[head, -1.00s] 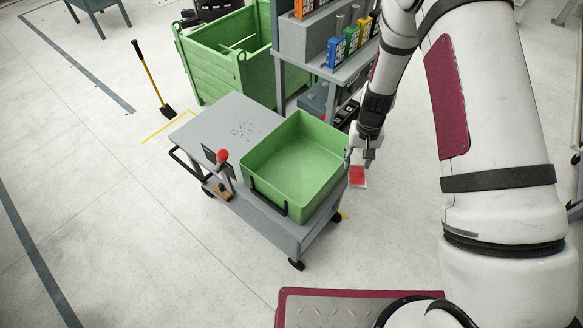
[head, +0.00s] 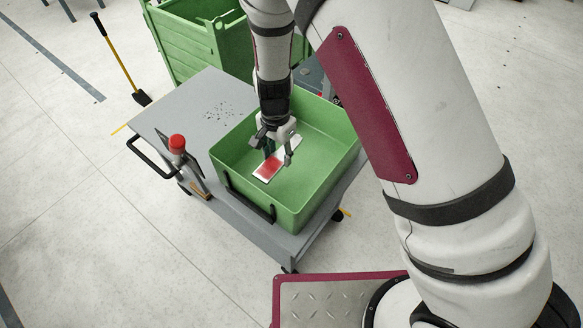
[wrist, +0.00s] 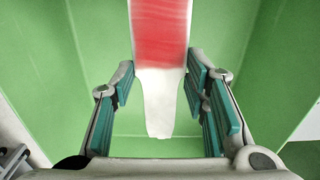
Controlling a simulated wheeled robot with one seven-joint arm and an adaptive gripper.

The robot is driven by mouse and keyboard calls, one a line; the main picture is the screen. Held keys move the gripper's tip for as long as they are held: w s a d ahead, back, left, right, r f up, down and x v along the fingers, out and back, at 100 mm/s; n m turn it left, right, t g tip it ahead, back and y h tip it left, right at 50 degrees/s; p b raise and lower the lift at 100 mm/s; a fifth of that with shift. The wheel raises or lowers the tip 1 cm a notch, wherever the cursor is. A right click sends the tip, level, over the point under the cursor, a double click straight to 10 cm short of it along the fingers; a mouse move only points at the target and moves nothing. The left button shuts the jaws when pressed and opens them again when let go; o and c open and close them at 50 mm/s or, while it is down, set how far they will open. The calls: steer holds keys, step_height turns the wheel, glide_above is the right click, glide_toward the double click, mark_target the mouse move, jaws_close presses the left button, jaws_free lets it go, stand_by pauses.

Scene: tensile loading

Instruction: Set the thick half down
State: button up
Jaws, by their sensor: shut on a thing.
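The thick half (head: 267,170) is a flat strip with a red band and pale ends. My gripper (head: 277,155) is shut on it, and strip and fingers are inside the green bin (head: 325,150). In the wrist view the strip (wrist: 160,42) lies between the teal finger pads of my gripper (wrist: 160,85). Its pale, ragged narrow end points toward the wrist, and its far end is out of frame. Green bin walls and floor show around it. I cannot tell whether the strip touches the bin floor.
A larger green crate (head: 195,40) stands behind. The bin floor around the strip looks clear.

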mark_target(278, 180)
steer(key=shift+a+f, duration=0.25)
steer(key=shift+f, duration=0.1)
step_height(278, 180, down, 10)
steer(key=shift+s+r+b, duration=0.1)
steer(key=shift+r+b, duration=0.05)
steer(key=shift+b, duration=0.8)
steer(key=shift+f, duration=0.2)
steer(key=o, duration=1.3)
steer(key=shift+c, duration=0.2)
step_height(278, 180, up, 11)
steer(key=shift+r+p, duration=0.2)
steer(key=shift+p, duration=0.75)
steer(key=shift+r, duration=0.5)
